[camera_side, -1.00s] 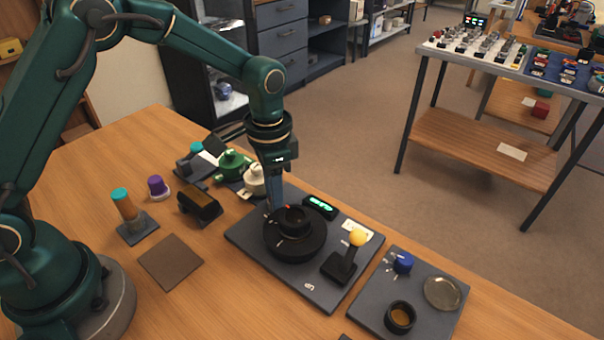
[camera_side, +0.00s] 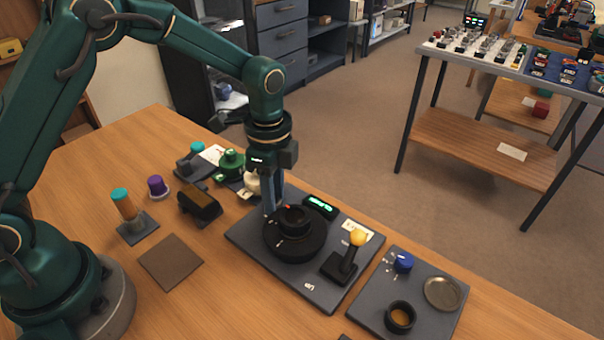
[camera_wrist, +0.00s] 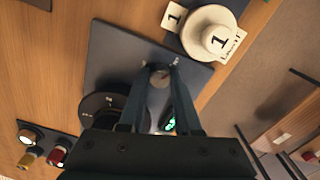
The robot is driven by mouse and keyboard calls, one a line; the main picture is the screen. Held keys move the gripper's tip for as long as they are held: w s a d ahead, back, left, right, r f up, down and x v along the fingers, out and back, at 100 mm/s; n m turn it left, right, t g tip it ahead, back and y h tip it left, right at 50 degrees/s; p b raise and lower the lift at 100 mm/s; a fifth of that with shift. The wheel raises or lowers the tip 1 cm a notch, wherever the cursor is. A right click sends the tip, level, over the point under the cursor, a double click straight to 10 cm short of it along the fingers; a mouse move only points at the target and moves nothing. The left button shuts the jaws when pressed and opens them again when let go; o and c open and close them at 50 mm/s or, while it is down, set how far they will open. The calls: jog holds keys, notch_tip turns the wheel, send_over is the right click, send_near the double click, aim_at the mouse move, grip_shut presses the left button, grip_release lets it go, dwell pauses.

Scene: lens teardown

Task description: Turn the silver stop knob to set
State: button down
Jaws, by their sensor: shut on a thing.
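The silver stop knob (camera_wrist: 159,75) sits near the edge of a dark plate (camera_wrist: 112,52), seen in the wrist view between my fingertips. My gripper (camera_wrist: 160,72) points down and is shut on the knob. Small light marks lie on the plate on either side of it. In the side view my gripper (camera_side: 269,211) reaches down at the left edge of the plate, beside the black lens (camera_side: 292,236). The fingers hide the knob there. How the knob's pointer stands against the marks is too small to tell.
A green-lit display (camera_side: 320,207) and a yellow-topped lever (camera_side: 357,238) stand on the same plate. A white knob (camera_wrist: 212,37) and a green one (camera_side: 231,162) are close behind my gripper. A blue knob (camera_side: 403,261) is at right. A brown mat (camera_side: 171,262) lies in front.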

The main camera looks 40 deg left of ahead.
jog(key=shift+r, duration=0.1)
dwell(0.5)
jog(key=c, duration=0.6)
grip_release()
jog(key=shift+r, duration=2.55)
